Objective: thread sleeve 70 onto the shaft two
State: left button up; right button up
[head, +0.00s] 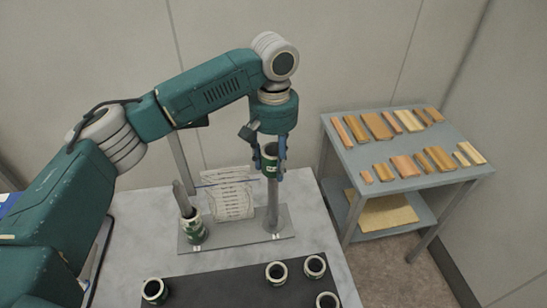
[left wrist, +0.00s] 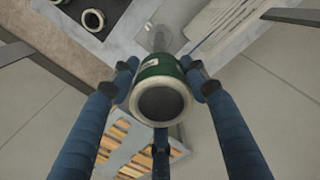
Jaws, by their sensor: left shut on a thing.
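My left gripper (head: 269,163) points down and is shut on a green sleeve with pale rims (head: 269,158). The sleeve's dark bore and rim face the camera in the left wrist view (left wrist: 161,100), between the blue fingers; its number is not readable. A grey shaft (head: 272,205) stands on the right of the base plate (head: 240,238), directly below the held sleeve in the head view. I cannot tell whether its top is inside the sleeve. Another shaft (head: 181,196) stands at the plate's left, with a green sleeve (head: 194,230) around its lower part. My right gripper is out of view.
Several similar sleeves stand on a dark mat (head: 220,285) at the front, including one (head: 276,272) near the plate. A printed sheet (head: 230,190) is behind the plate. A grey cart (head: 375,155) with wooden blocks stands at right.

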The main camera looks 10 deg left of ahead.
pick_arm(q)
jog(key=shift+f, duration=0.35)
jog(key=shift+f, duration=0.15)
jog(key=shift+f, duration=1)
jog(key=o, duration=1.3)
jog(key=shift+o, duration=0.6)
jog(key=o, duration=0.3)
